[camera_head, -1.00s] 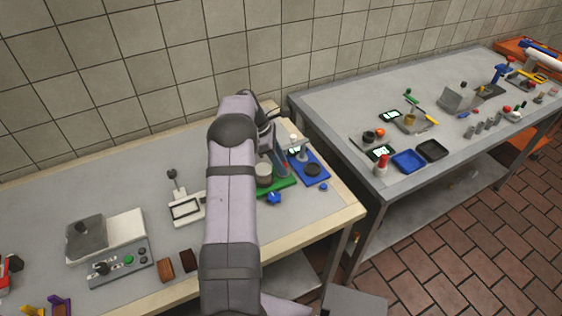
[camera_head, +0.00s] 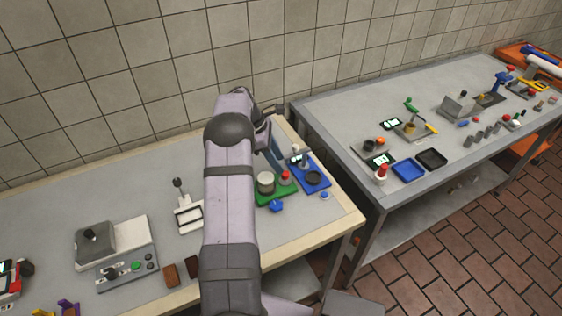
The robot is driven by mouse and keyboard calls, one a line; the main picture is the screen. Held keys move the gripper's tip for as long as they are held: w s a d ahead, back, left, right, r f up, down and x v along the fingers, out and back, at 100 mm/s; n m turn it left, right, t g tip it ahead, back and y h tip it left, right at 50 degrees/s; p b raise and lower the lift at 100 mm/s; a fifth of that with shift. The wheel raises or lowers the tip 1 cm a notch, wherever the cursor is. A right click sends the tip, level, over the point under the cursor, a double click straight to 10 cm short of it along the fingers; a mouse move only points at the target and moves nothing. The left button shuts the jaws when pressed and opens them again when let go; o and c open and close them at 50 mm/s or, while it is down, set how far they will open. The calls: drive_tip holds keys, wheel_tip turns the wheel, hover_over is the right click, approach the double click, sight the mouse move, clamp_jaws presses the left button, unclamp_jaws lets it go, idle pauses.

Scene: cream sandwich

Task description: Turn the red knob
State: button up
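A small red knob (camera_head: 285,175) sits on the green base (camera_head: 278,195), to the right of a grey-white round cylinder (camera_head: 265,181). The base is on the near table, just right of my arm. My forearm crosses the middle of the view and hides part of the bench. My wrist end (camera_head: 267,125) shows behind and above the base, near the blue-grey upright. The fingertips cannot be made out, so I cannot tell their opening or whether they touch anything.
A blue base (camera_head: 322,181) with a black round plate stands right of the green base. A blue knob (camera_head: 276,206) lies in front. A gap separates the second table (camera_head: 330,115), which holds trays and tools.

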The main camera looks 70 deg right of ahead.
drive_tip(key=shift+p+v, duration=0.75)
drive_tip(key=shift+v, duration=0.6)
drive_tip(key=shift+a, duration=0.2)
drive_tip(key=n+b, duration=0.2)
drive_tip(key=n+h+b, duration=0.1)
drive_tip(key=n+b, duration=0.1)
drive_tip(key=b, duration=0.1)
drive_tip(key=s+a+n+t+h+b, duration=0.1)
drive_tip(key=n+b, duration=0.1)
drive_tip(key=shift+s+a+f+b, duration=0.1)
drive_tip(key=shift+f+b, duration=0.2)
drive_tip(key=shift+f, duration=0.05)
drive_tip(key=shift+f, duration=0.1)
